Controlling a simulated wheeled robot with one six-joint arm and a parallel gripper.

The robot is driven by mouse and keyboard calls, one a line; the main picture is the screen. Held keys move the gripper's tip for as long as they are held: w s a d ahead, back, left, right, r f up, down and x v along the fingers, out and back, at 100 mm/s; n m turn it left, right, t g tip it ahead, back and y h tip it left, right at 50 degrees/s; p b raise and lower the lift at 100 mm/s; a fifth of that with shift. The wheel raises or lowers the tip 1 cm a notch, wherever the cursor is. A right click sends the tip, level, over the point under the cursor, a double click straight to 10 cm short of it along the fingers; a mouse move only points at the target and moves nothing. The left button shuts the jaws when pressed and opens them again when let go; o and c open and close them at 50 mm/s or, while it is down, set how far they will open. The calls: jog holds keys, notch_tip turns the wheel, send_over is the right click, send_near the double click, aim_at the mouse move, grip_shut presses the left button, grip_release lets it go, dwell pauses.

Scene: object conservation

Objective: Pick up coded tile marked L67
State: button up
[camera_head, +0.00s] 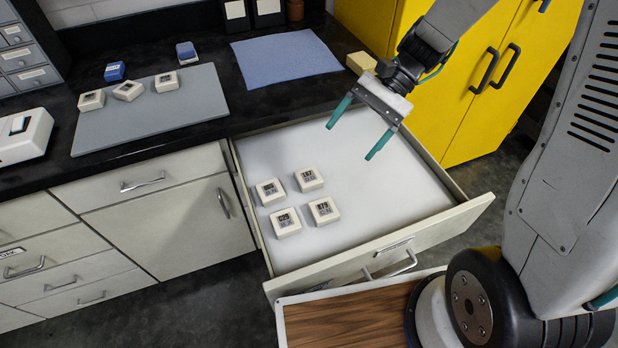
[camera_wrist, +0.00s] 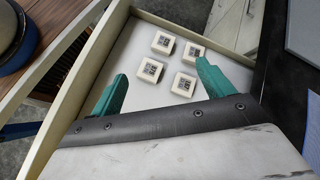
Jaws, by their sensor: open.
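Several cream tiles with dark printed labels lie in the open white drawer (camera_head: 400,195). The back-right tile (camera_head: 308,179) appears to read L67, though the print is small; I take it to be the lower-right tile in the wrist view (camera_wrist: 183,84). The other drawer tiles are the back-left one (camera_head: 270,191), the front-left one (camera_head: 285,222) and the front-right one (camera_head: 324,210). My gripper (camera_head: 350,142) is open and empty above the drawer, to the right of and above the tiles. Its teal fingers also show in the wrist view (camera_wrist: 160,88), apart from the tiles.
The drawer walls surround the tiles; its right part is bare. On the dark counter, a grey mat (camera_head: 150,125) holds 3 more cream tiles. A yellow cabinet (camera_head: 470,100) stands right.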

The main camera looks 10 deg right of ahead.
aim_at(310, 176)
jog(key=w+f+m+y, duration=0.1)
jog(key=w+f+m, duration=0.1)
jog(key=f, duration=0.3)
jog(key=w+a+f+m+y, duration=0.1)
jog(key=w+f+m+y, duration=0.1)
jog(key=f, duration=0.3)
jog(key=w+f+m+t+y, duration=0.1)
jog(key=w+f+m, duration=0.1)
jog(key=f, duration=0.3)
jog(key=shift+w+a+m, duration=0.15)
jog(key=shift+a+m, duration=0.05)
jog(key=shift+m, duration=0.3)
jog(key=shift+a+f+y, duration=0.15)
jog(key=shift+f+y, duration=0.15)
jog(key=x, duration=0.7)
jog(key=shift+w+a+f, duration=0.25)
jog(key=shift+f, duration=0.05)
jog(key=c, duration=1.2)
